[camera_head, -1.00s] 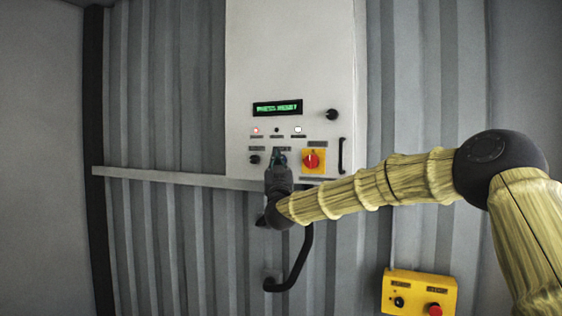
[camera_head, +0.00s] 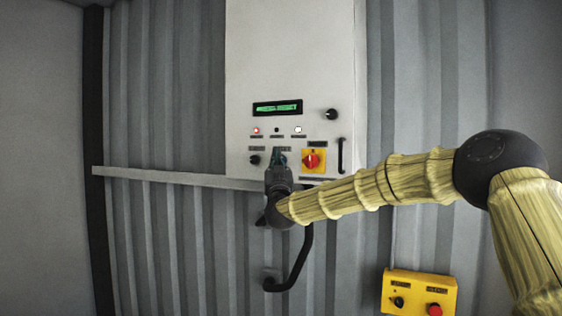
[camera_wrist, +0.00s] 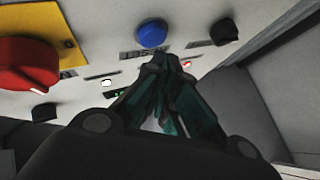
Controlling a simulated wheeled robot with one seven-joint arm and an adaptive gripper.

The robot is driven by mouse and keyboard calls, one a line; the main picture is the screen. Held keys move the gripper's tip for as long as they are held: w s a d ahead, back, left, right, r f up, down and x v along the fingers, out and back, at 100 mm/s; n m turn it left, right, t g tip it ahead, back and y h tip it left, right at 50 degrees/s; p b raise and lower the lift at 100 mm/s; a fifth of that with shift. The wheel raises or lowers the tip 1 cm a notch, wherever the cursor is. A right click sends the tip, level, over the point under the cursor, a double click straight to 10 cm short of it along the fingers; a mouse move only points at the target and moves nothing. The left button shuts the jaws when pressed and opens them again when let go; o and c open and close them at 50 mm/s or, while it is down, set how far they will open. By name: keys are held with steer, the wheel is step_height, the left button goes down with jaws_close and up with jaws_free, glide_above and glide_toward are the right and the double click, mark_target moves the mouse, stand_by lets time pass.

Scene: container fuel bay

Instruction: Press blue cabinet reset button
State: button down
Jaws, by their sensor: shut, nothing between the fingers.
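The cabinet (camera_head: 290,60) is a pale box on the corrugated wall, with a lit green display (camera_head: 277,107). The blue reset button (camera_wrist: 151,34) shows in the wrist view at the top middle, above a small label plate. In the head view my gripper hides the button. My gripper (camera_wrist: 167,62) is shut and empty, its fingertips just below the button in the wrist picture. In the head view my gripper (camera_head: 278,158) is at the cabinet's lower front. I cannot tell whether the tips touch the panel.
A red rotary switch on a yellow plate (camera_head: 313,160) sits right of my gripper. A black knob (camera_head: 254,160) sits to its left. A black handle (camera_head: 341,155) is further right. A yellow box (camera_head: 419,293) with a red button is low on the right.

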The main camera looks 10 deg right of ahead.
steer(key=shift+w, duration=0.1)
steer(key=shift+w+d+f, duration=0.1)
steer(key=shift+w+d, duration=0.1)
steer(key=shift+w, duration=0.05)
steer(key=shift+w+d+b, duration=0.25)
steer(key=shift+w+b, duration=0.1)
steer(key=shift+b, duration=0.05)
stand_by(1.1)
steer(key=shift+s, duration=0.1)
steer(key=shift+s+a+b, duration=0.45)
steer(key=shift+s+b, duration=0.15)
stand_by(0.4)
steer(key=shift+s+a+b, duration=0.65)
steer(key=shift+s+a, duration=0.05)
steer(key=shift+s, duration=0.35)
steer(key=shift+s+a+b, duration=0.65)
steer(key=shift+s+a, duration=0.05)
steer(key=shift+s, duration=0.3)
steer(key=shift+s, duration=0.1)
